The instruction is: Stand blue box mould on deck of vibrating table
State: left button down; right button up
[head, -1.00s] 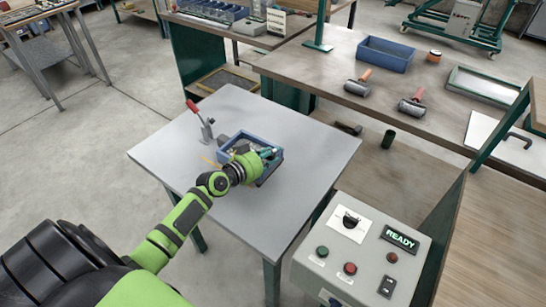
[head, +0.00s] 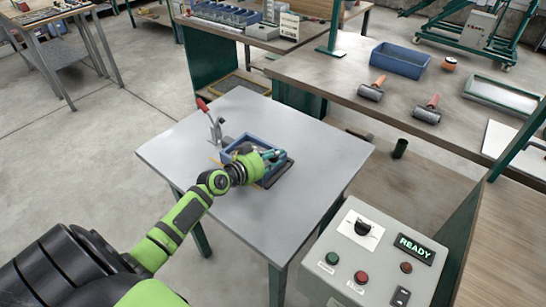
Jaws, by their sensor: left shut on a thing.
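The blue box mould (head: 234,146) is at the middle of the grey deck (head: 310,175) of the vibrating table. It looks upright and at or very near the deck surface. My left gripper (head: 274,158) is shut on the mould's right side, and my wrist hides much of the mould's front and inside. I cannot tell whether the mould's underside fully touches the deck. My right gripper is not in view.
A red-handled clamp (head: 211,117) stands behind the mould. A control box (head: 370,255) reading READY is at the front right. The workbench (head: 440,135) behind holds a blue bin (head: 401,60) and two rollers (head: 372,88). The deck's right side is clear.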

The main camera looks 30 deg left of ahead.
pick_arm(q)
jog(key=shift+w+r, duration=0.1)
jog(key=shift+r, duration=0.15)
jog(key=c, duration=0.9)
grip_release()
jog(key=shift+o, duration=0.2)
jog(key=shift+s+d+f, duration=0.1)
jog(key=shift+s+f, duration=0.15)
jog(key=shift+f, duration=0.1)
jog(key=v, duration=1.9)
jog(key=shift+r, duration=0.2)
